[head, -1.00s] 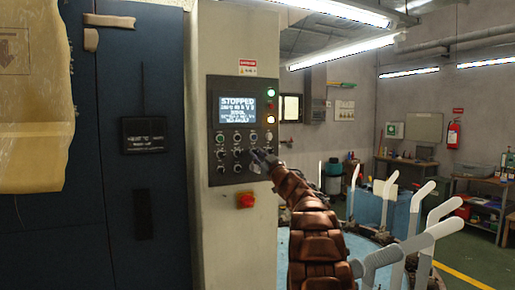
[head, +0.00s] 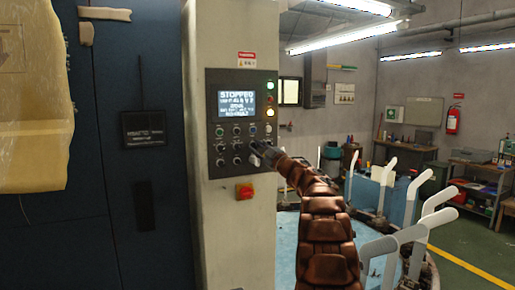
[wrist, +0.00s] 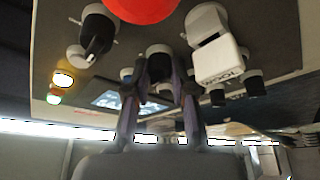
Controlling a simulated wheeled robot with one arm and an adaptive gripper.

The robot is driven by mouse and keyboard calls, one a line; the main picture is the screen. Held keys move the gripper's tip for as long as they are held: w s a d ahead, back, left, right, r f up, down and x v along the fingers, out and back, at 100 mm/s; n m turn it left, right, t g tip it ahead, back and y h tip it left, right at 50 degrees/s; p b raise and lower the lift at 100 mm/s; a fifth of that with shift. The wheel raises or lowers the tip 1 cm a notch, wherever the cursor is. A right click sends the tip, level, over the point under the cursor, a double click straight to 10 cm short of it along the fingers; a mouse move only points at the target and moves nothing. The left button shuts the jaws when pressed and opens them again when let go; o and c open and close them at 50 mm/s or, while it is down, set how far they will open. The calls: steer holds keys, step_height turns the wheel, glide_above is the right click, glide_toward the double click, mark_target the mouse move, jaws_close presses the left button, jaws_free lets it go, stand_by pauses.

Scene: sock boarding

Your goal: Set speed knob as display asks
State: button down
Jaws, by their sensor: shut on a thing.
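The control panel (head: 212,152) is a dark plate on a pale column. Its lit display (head: 237,103) reads "STOPPED" on top; the smaller lines below are too blurred to read. Rows of small knobs and buttons (head: 237,145) sit under it. My gripper (head: 262,152) reaches the panel's lower right. In the wrist view, which looks upside down, my gripper (wrist: 160,64) is shut on a black knob (wrist: 158,52), one finger on each side. Its pointer setting is hidden. Another black knob (wrist: 97,32) with a pale mark stands beside it, apart from the fingers.
A white lettered block (wrist: 215,52) covers a control close beside the fingers. A red button (head: 244,191) sits below the panel, near the fingers in the wrist view. Green and amber lamps (head: 269,113) line the panel's right edge. Pale upright forms (head: 410,192) stand right of my arm.

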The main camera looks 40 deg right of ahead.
mark_target(252, 117)
steer(key=c, duration=1)
jaws_free()
steer(key=shift+r, duration=3.55)
steer(key=shift+w+a+r, duration=0.1)
steer(key=shift+r, duration=1.25)
steer(key=shift+r, duration=0.1)
